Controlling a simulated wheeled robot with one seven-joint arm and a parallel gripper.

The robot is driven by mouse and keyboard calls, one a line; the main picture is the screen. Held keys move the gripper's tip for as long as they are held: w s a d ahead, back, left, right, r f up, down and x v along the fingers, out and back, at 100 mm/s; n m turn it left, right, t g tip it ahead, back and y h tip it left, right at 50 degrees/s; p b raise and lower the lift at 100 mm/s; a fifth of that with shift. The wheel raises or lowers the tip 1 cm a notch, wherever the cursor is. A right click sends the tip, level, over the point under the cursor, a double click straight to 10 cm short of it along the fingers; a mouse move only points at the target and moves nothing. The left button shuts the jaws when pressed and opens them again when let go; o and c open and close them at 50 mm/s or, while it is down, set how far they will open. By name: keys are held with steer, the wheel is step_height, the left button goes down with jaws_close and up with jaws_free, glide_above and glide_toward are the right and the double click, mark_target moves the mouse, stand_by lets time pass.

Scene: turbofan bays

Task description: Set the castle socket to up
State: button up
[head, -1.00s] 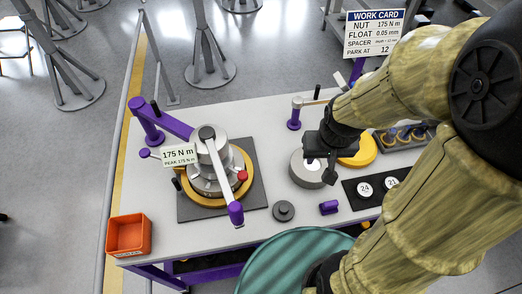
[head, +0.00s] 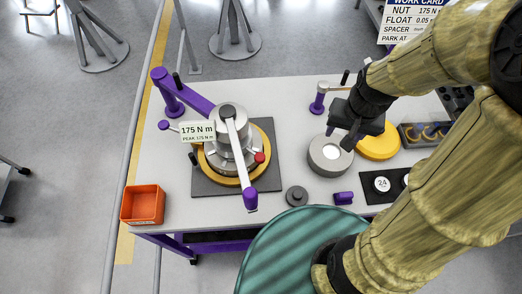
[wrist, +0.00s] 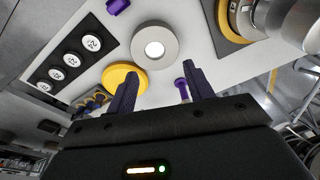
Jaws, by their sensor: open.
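A grey steel ring-shaped cylinder (head: 330,156) with a pale round centre stands on the white bench; I take it to be the castle socket, though no castellations show. It also shows in the wrist view (wrist: 155,45), beyond my fingers. My gripper (head: 343,136) is over the ring's far right edge in the head view. In the wrist view my gripper (wrist: 160,85) has its two dark fingers wide apart with nothing between them. I cannot tell the exact height of the fingertips above the bench.
A torque tool (head: 232,150) with a purple arm and a 175 N m label stands at left. A yellow disc (head: 380,144) lies right of the ring. A small grey knob part (head: 296,196), purple block (head: 343,198), numbered black strip (head: 378,188) and orange bin (head: 143,204) surround it.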

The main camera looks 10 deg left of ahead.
mark_target(260, 156)
steer(key=w+a+m+g+y+p, duration=0.1)
steer(key=w+a+m+g, duration=0.1)
steer(key=a, duration=0.6)
steer(key=w+a+m+g+y+p, duration=0.1)
steer(key=w+a+m+g+p, duration=0.1)
steer(key=a, duration=0.6)
steer(key=shift+w+a+m+g, duration=0.35)
steer(key=shift+w+m+g, duration=0.35)
steer(key=shift+w+g, duration=0.2)
steer(key=shift+s, duration=0.1)
steer(key=p+x, duration=0.4)
steer(key=x, duration=1.3)
steer(key=shift+f+p, duration=0.2)
steer(key=shift+p, duration=0.2)
